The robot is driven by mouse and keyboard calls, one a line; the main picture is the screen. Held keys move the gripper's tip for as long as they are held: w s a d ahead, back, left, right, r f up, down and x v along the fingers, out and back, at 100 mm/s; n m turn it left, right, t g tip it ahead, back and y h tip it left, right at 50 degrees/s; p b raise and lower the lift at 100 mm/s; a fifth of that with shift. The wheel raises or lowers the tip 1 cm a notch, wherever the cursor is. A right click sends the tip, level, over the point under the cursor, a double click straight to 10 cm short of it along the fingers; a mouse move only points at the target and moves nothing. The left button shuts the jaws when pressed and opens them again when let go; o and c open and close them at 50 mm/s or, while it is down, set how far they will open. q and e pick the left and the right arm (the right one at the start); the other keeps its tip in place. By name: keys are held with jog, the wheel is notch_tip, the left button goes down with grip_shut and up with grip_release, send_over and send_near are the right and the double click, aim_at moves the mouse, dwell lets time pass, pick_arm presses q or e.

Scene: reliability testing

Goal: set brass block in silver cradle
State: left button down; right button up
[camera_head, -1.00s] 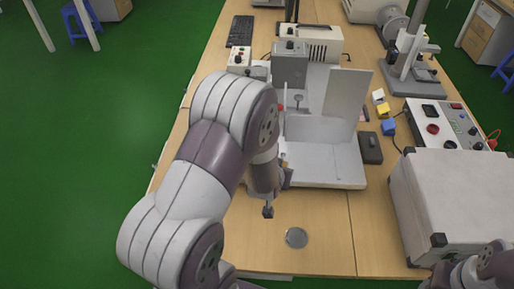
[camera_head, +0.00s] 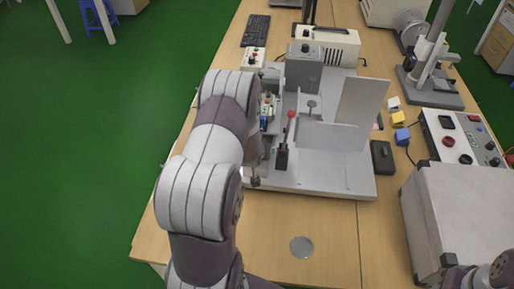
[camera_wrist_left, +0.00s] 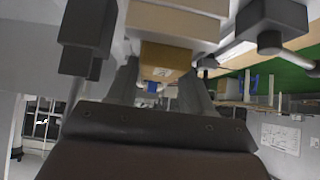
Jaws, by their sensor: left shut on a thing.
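My left gripper (camera_wrist_left: 160,84) shows in the left wrist view, its two dark fingers shut on a brass-tan block (camera_wrist_left: 165,57). Pale and dark machine parts lie close beyond the block. I cannot tell whether the block touches them. In the head view my left arm reaches over the left side of the grey test fixture (camera_head: 325,178), and hides its gripper and the block. I cannot make out the silver cradle for certain; the fixture's left part is partly behind the arm. My right gripper is out of view; only part of the right arm shows at the lower right corner.
A red-tipped lever (camera_head: 287,140) and an upright grey plate (camera_head: 362,108) stand on the fixture. A black box (camera_head: 382,157) and small coloured blocks (camera_head: 399,118) lie to its right. A large grey case (camera_head: 460,220) stands front right. The table front around a round disc (camera_head: 302,247) is clear.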

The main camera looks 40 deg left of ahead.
pick_arm(q)
jog(key=shift+w+a+f, duration=0.1)
jog(key=shift+w+f, duration=0.05)
jog(key=shift+f, duration=0.15)
jog(key=shift+c, duration=2.3)
grip_release()
jog(key=shift+r, duration=0.1)
jog(key=v, duration=1.2)
jog(key=s+d+r+m+g+h, duration=0.1)
jog(key=s+d+m+g+h, duration=0.1)
jog(key=s+d, duration=0.3)
jog(key=s+d+r+m+g+h, duration=0.2)
jog(key=s+d+m+g, duration=0.2)
jog(key=d, duration=0.8)
jog(key=shift+s+d+r, duration=0.3)
jog(key=shift+s+r, duration=0.05)
jog(key=shift+s, duration=0.45)
